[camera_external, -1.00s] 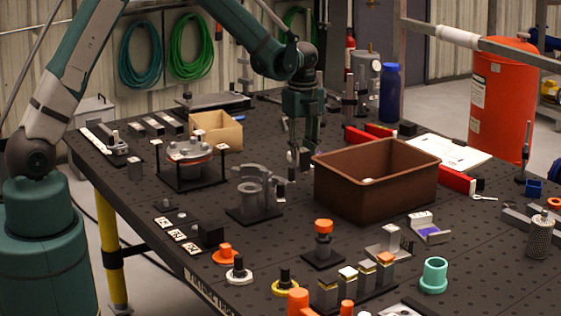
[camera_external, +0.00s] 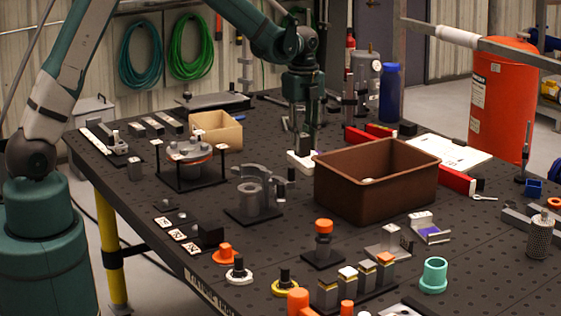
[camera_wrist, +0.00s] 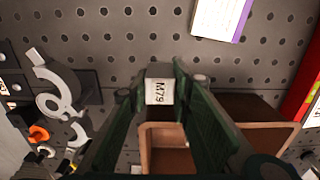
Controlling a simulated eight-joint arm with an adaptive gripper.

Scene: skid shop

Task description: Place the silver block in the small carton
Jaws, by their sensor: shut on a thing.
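My gripper (camera_external: 303,138) is shut on the silver block (camera_wrist: 160,92), a small grey block with a white label reading "M79" in the wrist view. The block is held above the table, left of and behind the brown bin in the external view, where it is small and partly hidden by the fingers. The small carton (camera_external: 229,137) is an open tan cardboard box standing to the left of my gripper, towards the back of the table. Its inside is mostly hidden from this side.
The brown bin (camera_external: 360,192) stands close to the right of my gripper; its rim also shows in the wrist view (camera_wrist: 150,127). A grey clamp fixture (camera_external: 250,210) and a framed round fixture (camera_external: 190,178) stand to the left. Bare table lies between the carton and my gripper.

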